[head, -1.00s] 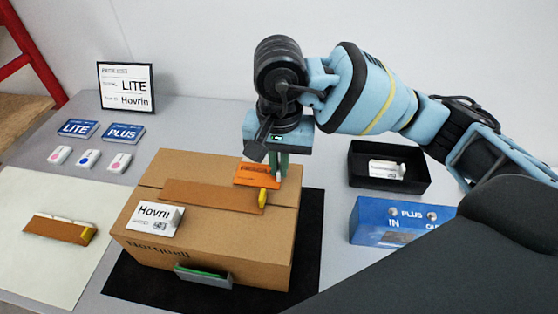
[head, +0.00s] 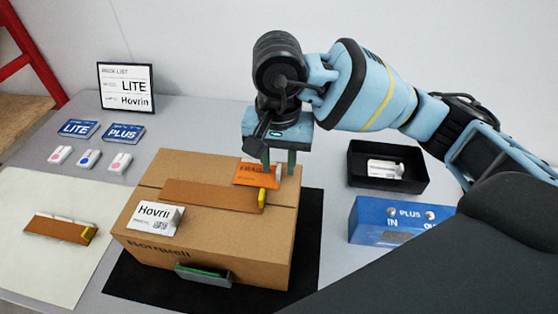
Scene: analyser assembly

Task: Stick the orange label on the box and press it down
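The cardboard box (head: 205,247) is closed, with a brown strip (head: 210,194) along its top. The orange label (head: 256,174) is on the box top near its back right, beside the strip; whether it lies fully flat I cannot tell. My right gripper (head: 279,163) is just above the label's right end. Its two green fingers are apart, and I see nothing held between them. A white Hovrii label (head: 155,217) is at the box's front left, its right edge seemingly raised. My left gripper is out of view.
The box stands on a black mat (head: 310,235). A black tray (head: 365,179) with a white label and a blue PLUS/IN unit (head: 368,226) are at the right. At the left are a pale mat (head: 45,270), small cards, tags and a framed list (head: 126,88).

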